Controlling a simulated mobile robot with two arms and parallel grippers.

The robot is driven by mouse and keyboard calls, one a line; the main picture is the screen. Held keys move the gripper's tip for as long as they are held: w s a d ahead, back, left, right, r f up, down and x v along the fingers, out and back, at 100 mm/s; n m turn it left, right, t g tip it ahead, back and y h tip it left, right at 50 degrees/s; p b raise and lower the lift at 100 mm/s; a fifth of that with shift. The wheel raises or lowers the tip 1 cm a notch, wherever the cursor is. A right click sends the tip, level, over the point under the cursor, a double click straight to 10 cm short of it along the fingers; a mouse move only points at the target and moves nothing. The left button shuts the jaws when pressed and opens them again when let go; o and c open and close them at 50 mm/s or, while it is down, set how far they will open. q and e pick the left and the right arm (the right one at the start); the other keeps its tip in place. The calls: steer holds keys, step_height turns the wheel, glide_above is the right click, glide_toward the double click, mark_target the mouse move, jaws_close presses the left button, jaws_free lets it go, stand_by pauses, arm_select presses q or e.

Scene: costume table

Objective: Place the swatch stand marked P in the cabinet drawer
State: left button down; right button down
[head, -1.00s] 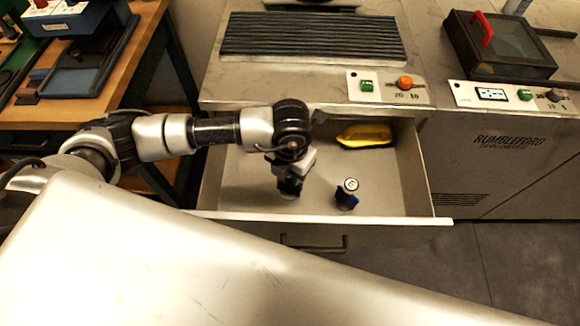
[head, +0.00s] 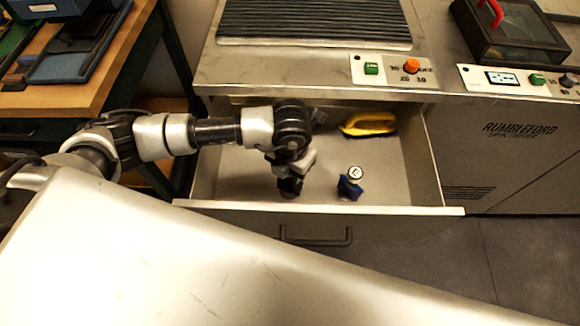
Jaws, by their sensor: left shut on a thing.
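The cabinet drawer (head: 320,210) is pulled open below the countertop. My left gripper (head: 290,188) points down inside the drawer, left of its middle. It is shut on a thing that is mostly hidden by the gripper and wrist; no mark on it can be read. A small blue stand (head: 349,187) with a round white top stands on the drawer floor to the right of the gripper, apart from it. Its letter looks like E, not P. My right gripper is not in view.
A yellow object (head: 368,124) lies at the back right of the drawer. The drawer's right half has free floor. A wooden table (head: 110,88) with blue trays stands at the left. A control panel (head: 393,71) is above the drawer.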

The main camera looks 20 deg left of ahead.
arm_select(q)
steer(key=shift+f+b, duration=0.45)
stand_by(0.5)
steer(key=c, duration=0.7)
jaws_free()
steer(key=shift+o, duration=0.6)
steer(key=o, duration=0.3)
steer(key=shift+r+p, duration=2.35)
steer(key=shift+r, duration=1.15)
